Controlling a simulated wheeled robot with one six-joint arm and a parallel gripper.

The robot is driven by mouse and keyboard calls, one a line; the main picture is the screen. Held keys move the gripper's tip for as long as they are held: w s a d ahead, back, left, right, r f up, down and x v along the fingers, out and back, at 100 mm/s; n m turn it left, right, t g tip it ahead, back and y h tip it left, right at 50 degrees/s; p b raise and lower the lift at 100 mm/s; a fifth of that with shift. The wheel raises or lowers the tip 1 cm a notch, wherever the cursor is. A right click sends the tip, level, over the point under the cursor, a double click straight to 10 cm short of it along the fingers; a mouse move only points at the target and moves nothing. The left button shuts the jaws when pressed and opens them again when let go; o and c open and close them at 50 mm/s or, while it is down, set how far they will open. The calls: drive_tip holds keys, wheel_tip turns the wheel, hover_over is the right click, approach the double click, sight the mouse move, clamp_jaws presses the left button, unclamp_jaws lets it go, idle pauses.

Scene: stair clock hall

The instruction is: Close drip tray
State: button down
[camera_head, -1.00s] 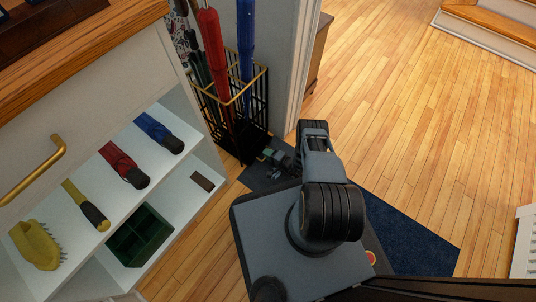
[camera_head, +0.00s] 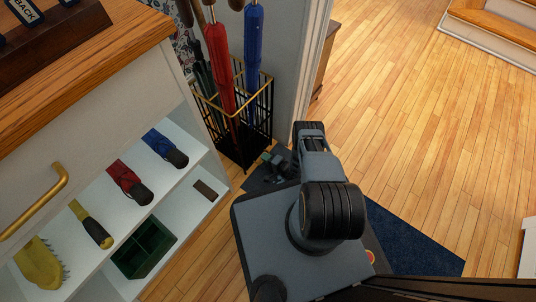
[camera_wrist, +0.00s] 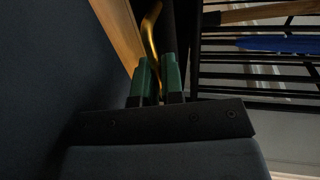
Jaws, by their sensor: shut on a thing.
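The black wire umbrella stand (camera_head: 246,150) with a gold rim stands between the shelf unit and the wall. My gripper (camera_head: 272,158) is low on the floor side of its base. In the wrist view, the green fingers of my gripper (camera_wrist: 160,78) are shut on a curved gold handle (camera_wrist: 152,35). The handle runs beside a dark upright strip (camera_wrist: 181,30), which may be the front of the drip tray. The rest of the tray is hidden, and I cannot tell how far out it sits.
A red umbrella (camera_head: 220,65) and a blue umbrella (camera_head: 252,40) stand in the holder. A dark blue mat (camera_head: 415,245) lies on the floor. The wooden floor (camera_head: 430,130) at right is clear.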

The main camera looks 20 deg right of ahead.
drive_tip(key=shift+w+a, duration=0.1)
drive_tip(key=shift+w, duration=0.15)
drive_tip(key=c, duration=1.5)
unclamp_jaws()
drive_tip(key=shift+a, duration=0.15)
drive_tip(key=shift+c, duration=0.2)
drive_tip(key=shift+o, duration=1.2)
drive_tip(key=shift+s, duration=0.1)
